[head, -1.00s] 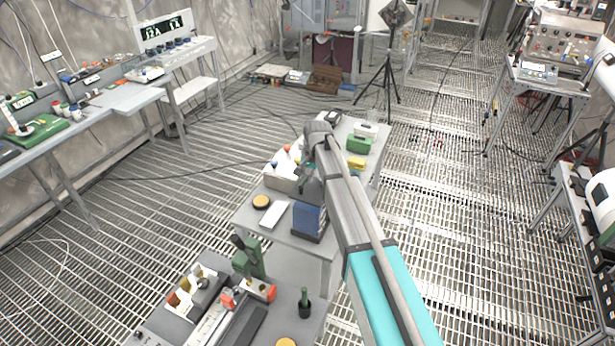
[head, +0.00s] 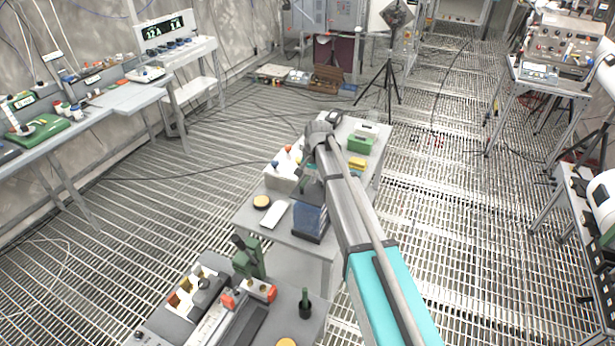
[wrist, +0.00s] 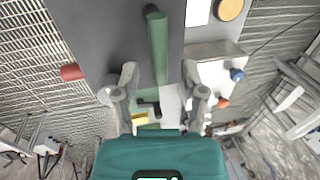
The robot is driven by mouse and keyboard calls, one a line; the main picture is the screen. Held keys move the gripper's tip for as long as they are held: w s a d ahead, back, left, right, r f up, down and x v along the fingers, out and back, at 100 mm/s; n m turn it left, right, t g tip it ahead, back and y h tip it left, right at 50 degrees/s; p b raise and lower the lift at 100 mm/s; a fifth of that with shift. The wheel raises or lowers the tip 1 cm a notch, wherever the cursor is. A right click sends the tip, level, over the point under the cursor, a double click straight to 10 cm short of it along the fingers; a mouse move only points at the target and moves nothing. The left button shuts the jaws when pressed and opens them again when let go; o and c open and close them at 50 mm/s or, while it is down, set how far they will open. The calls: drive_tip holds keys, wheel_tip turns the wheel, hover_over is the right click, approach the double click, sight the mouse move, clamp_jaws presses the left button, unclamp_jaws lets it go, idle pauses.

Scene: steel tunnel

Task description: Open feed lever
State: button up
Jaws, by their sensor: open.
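In the wrist view a long green bar (wrist: 158,48) with a dark round end runs down the middle over a grey surface. It looks like the feed lever. My gripper (wrist: 162,86) is open, with one finger on each side of the bar's lower end; I see no clear contact. A red cylinder (wrist: 70,72) sticks out at the left. In the head view my gripper (head: 311,184) is partly hidden by my arm, just above a blue block (head: 309,218) on the middle table. The bar cannot be made out there.
A green case (head: 360,145) stands farther back. A green press (head: 248,258) stands on the nearer table.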

drive_tip(key=shift+s+d, duration=0.1)
drive_tip(key=shift+s+d+m+t, duration=0.15)
drive_tip(key=shift+d+m, duration=0.05)
drive_tip(key=shift+m, duration=0.65)
drive_tip(key=shift+s+d+m+t, duration=0.1)
drive_tip(key=shift+s+d+m, duration=0.1)
drive_tip(key=shift+m, duration=0.6)
drive_tip(key=shift+s+d+m+t, duration=0.15)
drive_tip(key=shift+m, duration=0.7)
drive_tip(key=shift+s+d+m+h, duration=0.25)
drive_tip(key=shift+m+h, duration=0.15)
drive_tip(key=shift+m, duration=0.5)
drive_tip(key=shift+r, duration=0.2)
wheel_tip(320, 180, up, 14)
drive_tip(key=s+d+p, duration=0.1)
drive_tip(key=s+p, duration=0.1)
drive_tip(key=p, duration=1.2)
drive_tip(key=s+d+f+n+g+h+b, duration=0.1)
drive_tip(key=s+d+f+n+b, duration=0.7)
drive_tip(key=s+d+f+b, duration=0.9)
drive_tip(key=shift+s+d+f+b, duration=0.2)
drive_tip(key=shift+s+f+b, duration=0.2)
drive_tip(key=shift+s+f, duration=0.3)
